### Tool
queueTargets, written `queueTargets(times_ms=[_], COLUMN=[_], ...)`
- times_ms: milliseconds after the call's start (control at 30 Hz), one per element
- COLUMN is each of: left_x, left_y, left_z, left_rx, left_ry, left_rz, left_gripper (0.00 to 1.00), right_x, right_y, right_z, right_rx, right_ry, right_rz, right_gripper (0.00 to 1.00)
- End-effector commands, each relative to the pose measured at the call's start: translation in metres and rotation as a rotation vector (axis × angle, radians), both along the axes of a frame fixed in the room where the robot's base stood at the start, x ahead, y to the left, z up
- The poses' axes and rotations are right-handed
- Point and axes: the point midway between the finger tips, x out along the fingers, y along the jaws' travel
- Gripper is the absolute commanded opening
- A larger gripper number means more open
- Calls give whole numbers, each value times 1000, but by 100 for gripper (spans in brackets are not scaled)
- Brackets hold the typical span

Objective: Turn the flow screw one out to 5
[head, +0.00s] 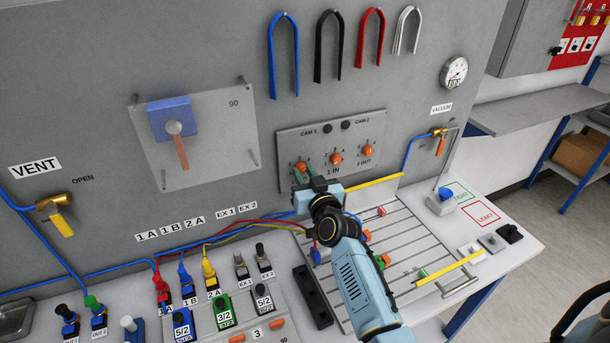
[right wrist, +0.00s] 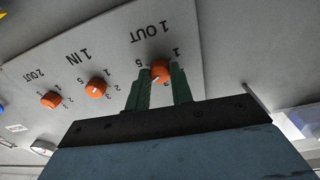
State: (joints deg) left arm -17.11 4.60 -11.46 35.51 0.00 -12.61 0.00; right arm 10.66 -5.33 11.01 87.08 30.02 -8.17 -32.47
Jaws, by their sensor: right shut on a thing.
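The flow screw one out is an orange knob (right wrist: 160,71) under the upside-down "1 OUT" label in the right wrist view. It is the leftmost knob on the panel (head: 290,143) in the head view, where only part of it shows. My right gripper (right wrist: 160,88) is shut on this knob, with one green finger on either side. A white mark on the knob points to the lower left in the right wrist view, past the 3 and short of the 5. Some digits are hidden by the fingers. My left gripper is not in view.
The middle knob (head: 336,158) and right knob (head: 367,151) sit close beside the gripped one. A slotted plate (head: 400,235) with yellow bars lies below. Blue, red and yellow tubes run left of my right arm. A clear plate (head: 215,120) stands to the left.

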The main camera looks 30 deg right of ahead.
Motion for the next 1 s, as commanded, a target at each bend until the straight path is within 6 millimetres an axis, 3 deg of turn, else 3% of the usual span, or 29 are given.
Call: queueTargets(times_ms=[367, 1000], left_x=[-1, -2], left_y=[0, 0], left_z=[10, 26], left_rx=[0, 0], left_ry=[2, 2], left_rz=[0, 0], left_gripper=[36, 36], right_x=[0, 0], right_y=[0, 0], right_z=[1, 1], right_rx=[189, 773], right_ry=[-8, -41], right_rz=[2, 1], right_gripper=[0, 0])
